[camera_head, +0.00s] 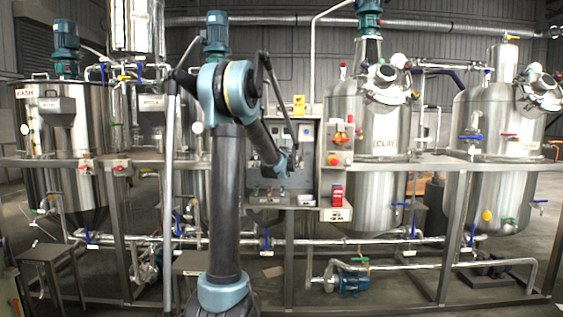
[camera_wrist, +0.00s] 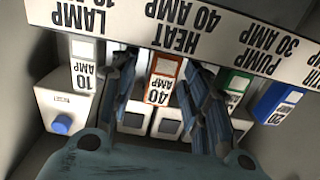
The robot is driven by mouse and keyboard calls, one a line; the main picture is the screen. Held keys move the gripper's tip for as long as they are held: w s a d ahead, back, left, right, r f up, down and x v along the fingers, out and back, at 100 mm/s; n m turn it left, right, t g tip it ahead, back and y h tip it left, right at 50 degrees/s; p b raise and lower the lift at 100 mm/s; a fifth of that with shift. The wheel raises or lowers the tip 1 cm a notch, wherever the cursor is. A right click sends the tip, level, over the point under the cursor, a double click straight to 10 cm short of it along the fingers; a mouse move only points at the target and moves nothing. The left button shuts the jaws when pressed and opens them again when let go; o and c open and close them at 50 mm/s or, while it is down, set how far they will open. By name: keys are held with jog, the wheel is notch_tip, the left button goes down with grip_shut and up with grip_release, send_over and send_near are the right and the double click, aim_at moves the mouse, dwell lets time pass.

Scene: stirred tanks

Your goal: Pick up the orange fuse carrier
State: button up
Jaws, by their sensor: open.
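The orange fuse carrier (camera_wrist: 165,70) shows in the wrist view, below the "HEAT 40 AMP" strip, with an upside-down "40 AMP" label on its face. My gripper (camera_wrist: 158,84) is open, one finger to the left of the carrier and one to the right. The fingers look close to its sides, but I cannot tell whether either touches it. In the head view my gripper (camera_head: 281,167) is in front of the grey electrical panel (camera_head: 303,133). I cannot make out the orange carrier there.
The label strip (camera_wrist: 215,38) runs above the row. A box with a blue button (camera_wrist: 62,123) is at the left. Steel tanks (camera_head: 368,150) flank the panel.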

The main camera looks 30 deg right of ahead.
grip_shut()
